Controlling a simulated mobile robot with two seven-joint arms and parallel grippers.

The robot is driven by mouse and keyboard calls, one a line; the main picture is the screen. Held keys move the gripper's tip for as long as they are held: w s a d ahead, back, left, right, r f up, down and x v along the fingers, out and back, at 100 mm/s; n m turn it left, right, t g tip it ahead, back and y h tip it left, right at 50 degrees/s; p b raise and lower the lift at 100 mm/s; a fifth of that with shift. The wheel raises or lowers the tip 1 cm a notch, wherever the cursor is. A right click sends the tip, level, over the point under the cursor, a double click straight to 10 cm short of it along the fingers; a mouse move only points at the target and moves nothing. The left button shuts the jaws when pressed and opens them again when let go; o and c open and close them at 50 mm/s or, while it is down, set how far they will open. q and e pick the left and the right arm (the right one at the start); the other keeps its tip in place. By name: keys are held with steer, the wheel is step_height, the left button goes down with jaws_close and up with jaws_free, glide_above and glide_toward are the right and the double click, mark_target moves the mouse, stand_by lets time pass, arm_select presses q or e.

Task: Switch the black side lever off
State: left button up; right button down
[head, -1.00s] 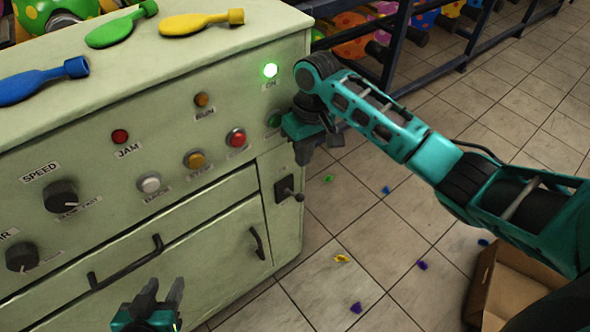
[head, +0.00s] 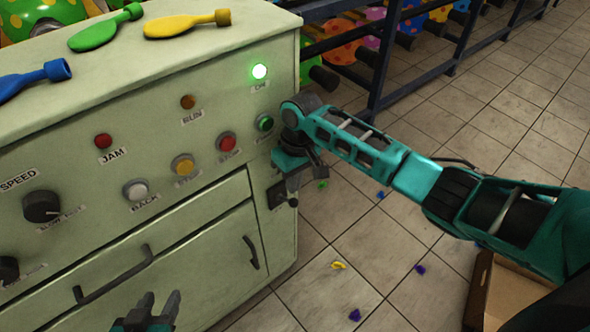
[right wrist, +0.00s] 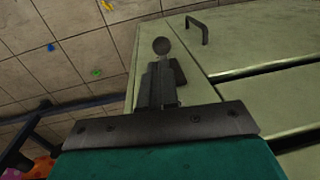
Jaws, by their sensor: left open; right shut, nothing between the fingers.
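The black side lever (head: 277,193) is on the right end of the pale green machine's front, low down beside the drawers. Its round knob (right wrist: 161,46) shows in the right wrist view just beyond my fingertips. My right gripper (head: 292,188) is shut and empty, pointing down right at the lever and covering part of it in the head view. Whether the fingers touch the lever I cannot tell. In the right wrist view my shut right gripper (right wrist: 157,75) lines up with the knob. My left gripper (head: 158,302) is open and empty, low in front of the drawers.
The green lamp (head: 259,72) above the ON label is lit. Push buttons, such as the red button (head: 227,142), sit above the lever. Drawer handles (head: 251,252) stick out to its left. A cardboard box (head: 510,290) stands on the floor at right.

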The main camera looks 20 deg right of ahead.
steer(key=shift+a+f, duration=0.1)
steer(key=shift+f, duration=0.8)
